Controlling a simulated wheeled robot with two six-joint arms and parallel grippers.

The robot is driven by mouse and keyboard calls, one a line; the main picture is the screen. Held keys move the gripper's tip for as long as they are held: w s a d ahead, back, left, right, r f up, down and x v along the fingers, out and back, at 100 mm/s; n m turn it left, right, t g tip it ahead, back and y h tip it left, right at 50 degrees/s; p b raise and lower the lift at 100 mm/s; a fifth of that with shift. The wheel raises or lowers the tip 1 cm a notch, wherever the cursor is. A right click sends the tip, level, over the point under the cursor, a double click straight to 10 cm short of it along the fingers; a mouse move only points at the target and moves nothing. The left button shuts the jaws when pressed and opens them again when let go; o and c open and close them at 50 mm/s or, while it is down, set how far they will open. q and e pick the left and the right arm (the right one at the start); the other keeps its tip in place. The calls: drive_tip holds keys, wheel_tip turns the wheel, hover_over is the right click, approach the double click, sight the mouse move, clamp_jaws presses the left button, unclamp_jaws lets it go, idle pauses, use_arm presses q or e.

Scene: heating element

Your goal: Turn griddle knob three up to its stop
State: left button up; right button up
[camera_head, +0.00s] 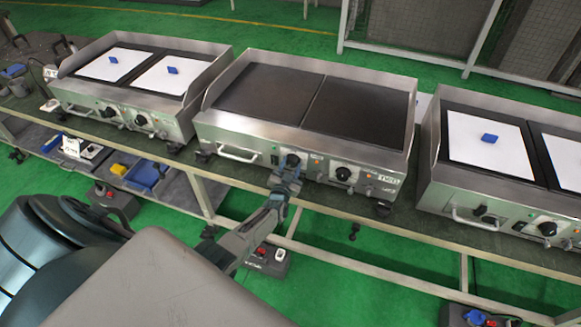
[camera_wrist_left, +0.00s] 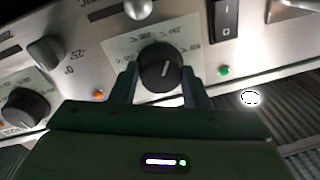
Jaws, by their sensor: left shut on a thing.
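The middle griddle (camera_head: 300,110) is a steel unit with two dark plates and a front panel. My left gripper (camera_head: 287,172) reaches the left one of its two large black knobs. In the left wrist view, the fingers of my left gripper (camera_wrist_left: 161,84) are shut on this round black knob (camera_wrist_left: 160,62), one finger on each side. A white pointer line shows on its face, tilted slightly from the picture's vertical. The panel's other large black knob (camera_head: 343,174) is free; it also shows in the left wrist view (camera_wrist_left: 25,107). My right gripper is not seen.
A green lamp (camera_wrist_left: 224,71), an orange lamp (camera_wrist_left: 98,94), a small dark switch (camera_wrist_left: 46,53) and a rocker switch (camera_wrist_left: 225,18) lie near the held knob. More griddles stand on the left (camera_head: 92,88) and right (camera_head: 437,185). Green floor lies before the bench.

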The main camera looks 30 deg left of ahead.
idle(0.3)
use_arm(q)
drive_tip(key=o, duration=1)
drive_tip(key=shift+c, duration=0.2)
drive_tip(key=shift+s, duration=0.15)
drive_tip(key=v, duration=1)
drive_tip(key=shift+s+p, duration=0.25)
drive_tip(key=shift+p, duration=0.1)
drive_tip(key=shift+d, duration=0.1)
